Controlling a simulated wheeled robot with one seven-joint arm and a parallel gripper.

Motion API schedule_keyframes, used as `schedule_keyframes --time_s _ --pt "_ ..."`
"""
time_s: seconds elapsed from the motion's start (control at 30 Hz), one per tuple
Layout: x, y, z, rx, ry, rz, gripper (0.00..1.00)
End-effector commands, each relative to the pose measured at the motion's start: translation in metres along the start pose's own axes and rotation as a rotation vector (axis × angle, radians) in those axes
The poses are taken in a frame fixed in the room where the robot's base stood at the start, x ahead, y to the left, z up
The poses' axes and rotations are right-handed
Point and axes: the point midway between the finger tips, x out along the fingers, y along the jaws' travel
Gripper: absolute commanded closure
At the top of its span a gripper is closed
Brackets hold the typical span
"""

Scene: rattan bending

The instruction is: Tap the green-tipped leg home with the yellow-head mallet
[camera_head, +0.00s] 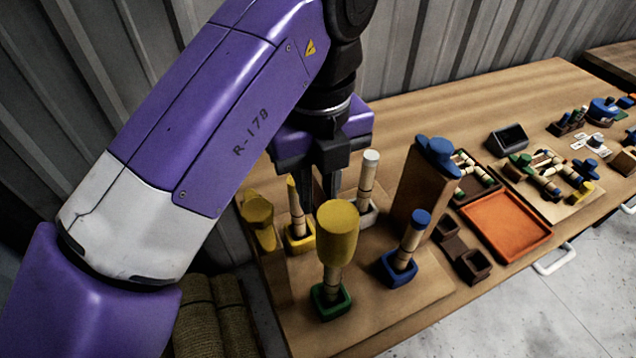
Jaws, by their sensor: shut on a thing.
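The yellow mallet head (337,234) is a thick upright cylinder at the front middle of the board. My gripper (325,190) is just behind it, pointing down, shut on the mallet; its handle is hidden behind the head. A pale rattan leg (332,277) stands upright in the green socket (330,304) directly below the head. Its upper end, with any green tip, is covered by the head. I cannot tell whether head and leg touch.
A yellow-tipped leg stands in a yellow socket (299,242), a white-tipped leg (368,175) in a pale socket, and a blue-tipped leg (413,238) in a blue socket (400,272). A wooden post (420,185) bears a blue piece. An orange tray (506,226) lies right.

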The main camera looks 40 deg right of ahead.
Motion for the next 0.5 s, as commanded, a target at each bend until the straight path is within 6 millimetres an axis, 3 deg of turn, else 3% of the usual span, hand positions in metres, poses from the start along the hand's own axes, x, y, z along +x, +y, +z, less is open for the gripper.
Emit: schedule_keyframes --time_s 0.27,0.5 --pt "-0.004 0.0 0.0 0.0 0.0 0.001 1.0" --pt "-0.025 0.0 0.0 0.0 0.0 0.001 1.0"
